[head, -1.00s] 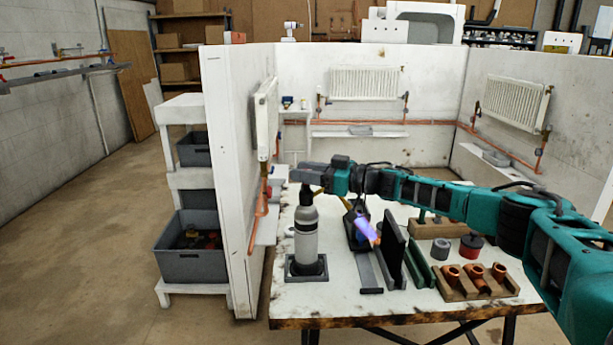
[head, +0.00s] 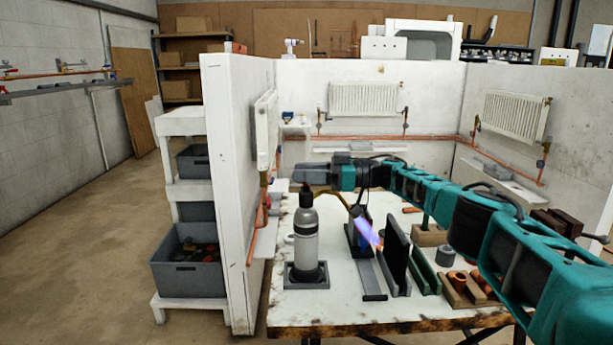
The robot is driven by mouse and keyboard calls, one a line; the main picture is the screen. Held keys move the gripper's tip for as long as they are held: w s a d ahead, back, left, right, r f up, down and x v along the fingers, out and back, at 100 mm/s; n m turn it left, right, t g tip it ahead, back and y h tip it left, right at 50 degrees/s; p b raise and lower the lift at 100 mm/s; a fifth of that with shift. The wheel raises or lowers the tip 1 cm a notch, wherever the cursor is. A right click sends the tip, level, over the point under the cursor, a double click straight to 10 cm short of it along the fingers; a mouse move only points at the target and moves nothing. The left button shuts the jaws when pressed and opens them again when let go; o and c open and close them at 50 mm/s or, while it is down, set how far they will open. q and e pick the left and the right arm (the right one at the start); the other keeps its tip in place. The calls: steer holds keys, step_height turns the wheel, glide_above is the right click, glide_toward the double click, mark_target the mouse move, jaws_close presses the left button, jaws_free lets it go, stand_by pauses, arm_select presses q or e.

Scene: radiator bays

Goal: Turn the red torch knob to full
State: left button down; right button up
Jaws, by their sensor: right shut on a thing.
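The torch stands upright on the bench as a grey gas bottle (head: 306,245) with a black head, in a dark square base. A brass tube (head: 334,197) runs right from its head and ends in a blue-violet flame (head: 367,229) pointing down to the right. My right gripper (head: 305,180) is at the top of the torch, shut on the red torch knob. The knob is mostly hidden by the fingers, so its turn position cannot be read. My left gripper is not in view.
A dark upright plate (head: 396,258) and green rail (head: 425,272) stand right of the flame. A wooden block with copper fittings (head: 458,280) is by my right arm. A white partition (head: 228,190) rises left of the bench (head: 335,312); the floor beyond is open.

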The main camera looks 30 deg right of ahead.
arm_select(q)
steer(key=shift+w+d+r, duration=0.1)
arm_select(e)
steer(key=shift+a, duration=0.1)
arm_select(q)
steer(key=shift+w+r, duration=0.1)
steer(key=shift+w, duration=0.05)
arm_select(e)
steer(key=o, duration=0.9)
steer(key=shift+o, duration=0.2)
arm_select(q)
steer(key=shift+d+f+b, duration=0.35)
steer(key=shift+b, duration=0.4)
arm_select(e)
steer(key=v, duration=1.3)
steer(key=shift+w, duration=0.1)
